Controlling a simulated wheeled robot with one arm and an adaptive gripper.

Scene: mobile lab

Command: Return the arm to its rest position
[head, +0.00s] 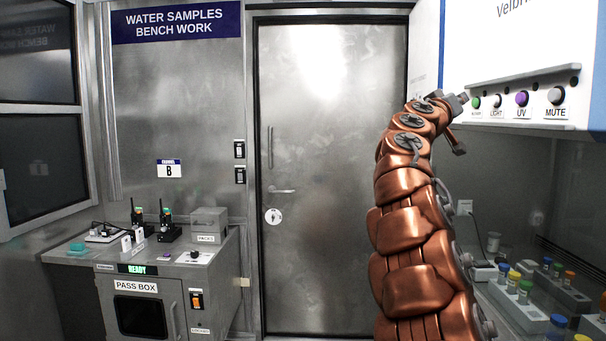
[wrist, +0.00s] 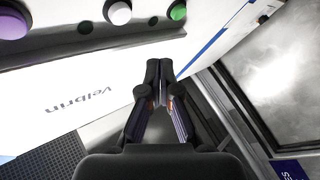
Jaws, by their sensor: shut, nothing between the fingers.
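My copper-coloured arm (head: 413,230) rises on the right side of the head view and bends at the top toward the cabinet's button panel. My gripper shows in the wrist view (wrist: 160,72) with its two dark fingers together and nothing between them. In the head view the end of the arm (head: 455,103) is close to the left end of the button row. From that view I cannot tell whether it touches the panel.
The white cabinet (head: 540,45) carries green, white, purple and grey buttons, with purple labelled UV (head: 521,99). Below it stand racks of capped vials (head: 525,290). A closed metal door (head: 325,180) is behind. The pass box (head: 140,300) stands at left. Open space lies before the door.

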